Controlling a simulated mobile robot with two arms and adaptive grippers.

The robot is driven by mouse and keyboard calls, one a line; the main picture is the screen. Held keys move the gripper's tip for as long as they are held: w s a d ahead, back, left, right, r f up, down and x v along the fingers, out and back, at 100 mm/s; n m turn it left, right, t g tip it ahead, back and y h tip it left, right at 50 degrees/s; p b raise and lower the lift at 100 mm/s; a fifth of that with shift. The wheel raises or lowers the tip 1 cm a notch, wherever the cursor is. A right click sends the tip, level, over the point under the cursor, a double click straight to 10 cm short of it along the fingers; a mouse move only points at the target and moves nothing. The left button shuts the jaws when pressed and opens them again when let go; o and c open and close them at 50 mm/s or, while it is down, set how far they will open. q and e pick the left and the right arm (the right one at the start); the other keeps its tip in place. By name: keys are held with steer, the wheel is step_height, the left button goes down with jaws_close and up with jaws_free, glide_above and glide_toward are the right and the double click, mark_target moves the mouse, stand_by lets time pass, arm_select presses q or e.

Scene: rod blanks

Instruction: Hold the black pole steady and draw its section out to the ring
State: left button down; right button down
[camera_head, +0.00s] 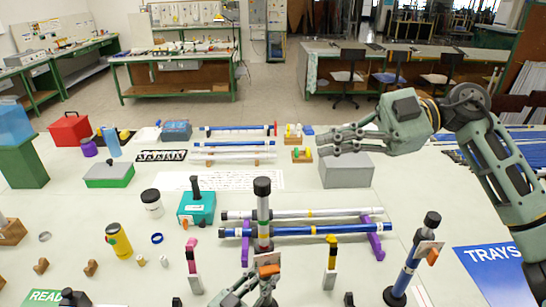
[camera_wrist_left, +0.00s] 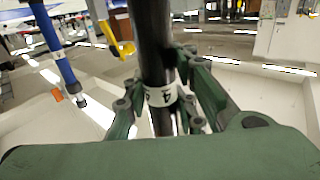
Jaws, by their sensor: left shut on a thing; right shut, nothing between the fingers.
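The black pole (camera_head: 263,236) stands upright at front centre, with a black knob on top and a lighter section below the knob. A greenish band shows on that light section; I cannot tell if it is the ring. My left gripper (camera_head: 256,289) is shut on the pole low down, at the bottom edge of the head view. In the left wrist view the black pole (camera_wrist_left: 152,45) runs between the fingers of my left gripper (camera_wrist_left: 158,108), beside a white label with a 4. My right gripper (camera_head: 337,140) is shut and empty, above a grey box, well apart from the pole.
A blue pole (camera_head: 413,257) with a black top stands at the right. Silver and blue rods (camera_head: 300,230) lie on purple holders behind the black pole. A teal box (camera_head: 197,208) and a yellow bottle (camera_head: 118,241) are to the left. A grey box (camera_head: 347,171) sits under my right gripper.

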steer(key=a+f+m, duration=0.3)
steer(key=a+m, duration=0.4)
steer(key=a, duration=0.3)
steer(key=shift+s, duration=0.15)
stand_by(0.4)
steer(key=shift+a+f, duration=0.1)
steer(key=shift+f, duration=0.55)
